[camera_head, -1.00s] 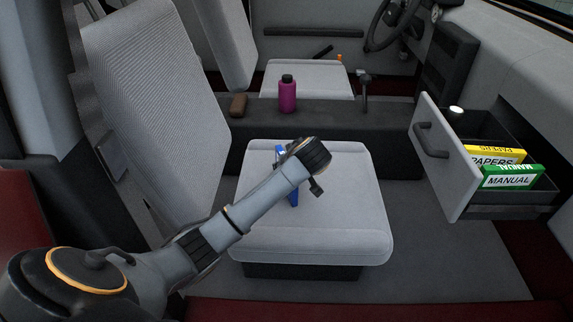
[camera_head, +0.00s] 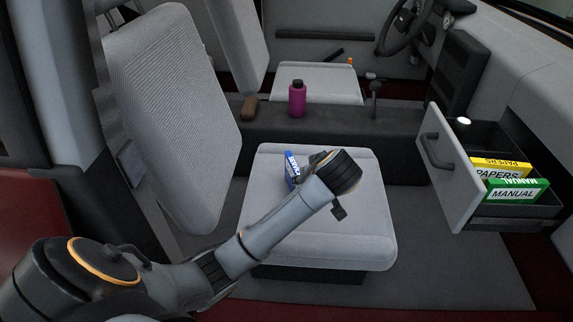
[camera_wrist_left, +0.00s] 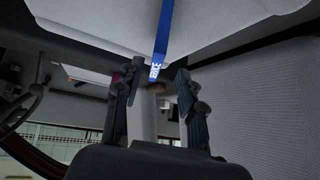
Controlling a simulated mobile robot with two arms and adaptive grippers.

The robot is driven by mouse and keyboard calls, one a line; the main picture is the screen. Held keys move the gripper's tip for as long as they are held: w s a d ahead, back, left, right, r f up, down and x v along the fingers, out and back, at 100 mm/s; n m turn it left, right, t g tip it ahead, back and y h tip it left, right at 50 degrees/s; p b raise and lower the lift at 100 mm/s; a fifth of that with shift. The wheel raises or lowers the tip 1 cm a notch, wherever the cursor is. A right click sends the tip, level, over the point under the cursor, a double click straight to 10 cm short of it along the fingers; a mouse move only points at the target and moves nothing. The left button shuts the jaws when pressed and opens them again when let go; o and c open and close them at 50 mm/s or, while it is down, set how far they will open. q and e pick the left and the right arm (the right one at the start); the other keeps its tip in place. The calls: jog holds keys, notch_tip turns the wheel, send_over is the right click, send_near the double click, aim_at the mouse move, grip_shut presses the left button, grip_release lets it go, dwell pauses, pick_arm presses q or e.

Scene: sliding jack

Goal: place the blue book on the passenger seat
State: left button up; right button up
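The blue book (camera_head: 291,169) is on the near, passenger seat (camera_head: 350,235), toward the seat's left rear part. It appears to stand on edge, and my left wrist partly hides it. In the left wrist view the blue book (camera_wrist_left: 162,40) is seen nearly edge-on against the pale seat (camera_wrist_left: 100,18), its lettered end just beyond my fingertips. My left gripper (camera_wrist_left: 154,85) has its two fingers spread with a gap between them, and nothing appears clamped. In the head view its fingers are mostly hidden behind the wrist. My right gripper is not in view.
An open drawer (camera_head: 449,165) at the right holds a yellow papers box (camera_head: 500,166) and a green manual box (camera_head: 515,191). A magenta bottle (camera_head: 297,99) and a brown object (camera_head: 250,107) stand on the console (camera_head: 340,125) behind the seat. The seat backrest (camera_head: 175,110) rises at left.

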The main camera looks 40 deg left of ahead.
pick_arm(q)
jog(key=s+d+f+m+h, duration=0.1)
jog(key=s+f+m, duration=0.1)
jog(key=s+f, duration=0.1)
jog(key=s+d+f+m+h, duration=0.1)
jog(key=s+d+f, duration=0.1)
jog(key=f, duration=0.3)
jog(key=s+d+f+m+h, duration=0.1)
jog(key=s+d+f+m, duration=0.1)
jog(key=s, duration=0.3)
jog(key=shift+f+m+g, duration=0.3)
jog(key=shift+f+g, duration=0.1)
jog(key=shift+f, duration=0.5)
jog(key=s+d+f+m+h, duration=0.2)
jog(key=s+f+m, duration=0.1)
jog(key=s, duration=0.5)
jog(key=s+d+f+m+g+h, duration=0.1)
jog(key=s+d+f+m, duration=0.1)
jog(key=s, duration=0.7)
jog(key=shift+d+f+m+h, duration=0.4)
jog(key=shift+f+m, duration=0.1)
jog(key=shift+f, duration=0.3)
